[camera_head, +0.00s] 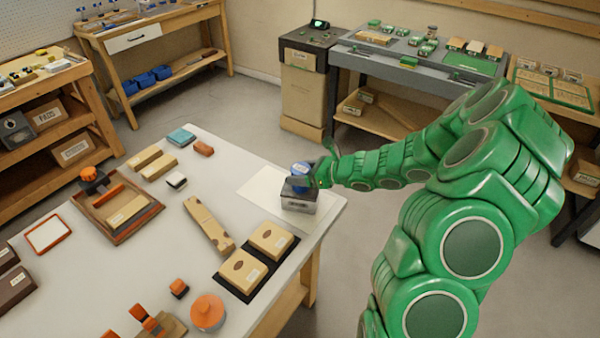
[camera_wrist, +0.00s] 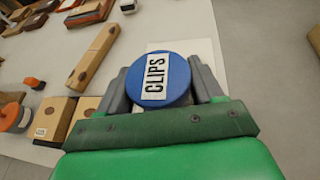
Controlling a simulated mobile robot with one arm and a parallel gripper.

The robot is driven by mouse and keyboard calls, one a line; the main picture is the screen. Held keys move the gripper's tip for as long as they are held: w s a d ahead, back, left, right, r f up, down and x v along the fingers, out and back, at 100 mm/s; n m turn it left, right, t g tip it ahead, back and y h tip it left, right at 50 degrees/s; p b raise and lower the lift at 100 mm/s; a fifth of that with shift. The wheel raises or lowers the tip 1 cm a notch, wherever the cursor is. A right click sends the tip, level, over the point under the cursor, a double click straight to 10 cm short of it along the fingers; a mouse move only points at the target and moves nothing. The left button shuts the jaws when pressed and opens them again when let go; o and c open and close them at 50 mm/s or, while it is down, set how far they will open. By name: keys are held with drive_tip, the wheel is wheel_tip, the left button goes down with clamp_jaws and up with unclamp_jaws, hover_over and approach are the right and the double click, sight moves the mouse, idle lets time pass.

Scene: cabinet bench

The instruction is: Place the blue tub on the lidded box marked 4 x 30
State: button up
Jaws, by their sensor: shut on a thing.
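The blue tub (camera_head: 301,168) is round and carries a CLIPS label, which reads clearly on its blue top in the wrist view (camera_wrist: 152,88). My gripper (camera_head: 299,181) is shut on the tub, with a grey finger on each side of it. Directly below in the head view is a grey box (camera_head: 298,202) with a pale label, on a white sheet near the table's right corner. Its marking is too small to read. The tub appears upright over this box; I cannot tell whether they touch. The tub and my gripper hide the box in the wrist view.
The white sheet (camera_head: 262,190) is bare left of the grey box. A long tan block (camera_head: 208,224) and a black tray (camera_head: 236,290) with two tan boxes are nearby. An orange round container (camera_head: 207,312) stands at the front. The table's right edge is close.

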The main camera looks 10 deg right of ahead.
idle(0.3)
drive_tip(key=o, duration=1.1)
drive_tip(key=shift+f, duration=0.1)
drive_tip(key=shift+o, duration=0.2)
